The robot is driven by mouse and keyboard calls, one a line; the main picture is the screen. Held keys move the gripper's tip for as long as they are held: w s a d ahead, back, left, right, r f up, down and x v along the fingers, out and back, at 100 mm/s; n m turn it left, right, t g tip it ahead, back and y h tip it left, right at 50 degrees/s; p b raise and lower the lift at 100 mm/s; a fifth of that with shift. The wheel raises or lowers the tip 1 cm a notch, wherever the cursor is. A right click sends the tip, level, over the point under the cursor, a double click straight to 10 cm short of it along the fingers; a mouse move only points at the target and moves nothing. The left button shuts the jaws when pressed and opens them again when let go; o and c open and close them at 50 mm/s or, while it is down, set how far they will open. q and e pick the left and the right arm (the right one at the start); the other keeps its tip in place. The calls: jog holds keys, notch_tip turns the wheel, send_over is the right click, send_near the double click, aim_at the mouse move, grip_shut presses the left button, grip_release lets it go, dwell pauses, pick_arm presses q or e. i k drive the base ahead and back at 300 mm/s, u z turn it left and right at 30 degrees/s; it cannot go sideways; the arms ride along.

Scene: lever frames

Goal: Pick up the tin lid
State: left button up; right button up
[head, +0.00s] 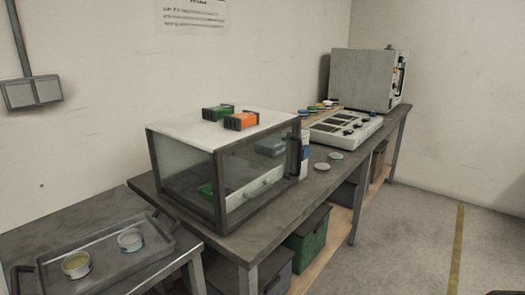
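Two small, pale round discs that look like tin lids lie flat on the long bench to the right of the glass-sided case. The nearer disc (322,167) is close to the bench's front edge, and the other disc (336,155) is just behind it. Two short open tins stand in a grey tray at the lower left: one tin with yellowish contents (77,266) and one with pale contents (130,241). No lid shows on either tin.
The glass-sided case (185,136) carries a green and an orange block on top. A control panel (345,127) and a grey box-like machine (362,80) stand farther along the bench. Bins (306,240) sit below. The floor (400,235) at right is clear.

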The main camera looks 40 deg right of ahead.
aim_at(336, 156)
jog(key=z, duration=2.75)
jog(key=i, duration=3.2)
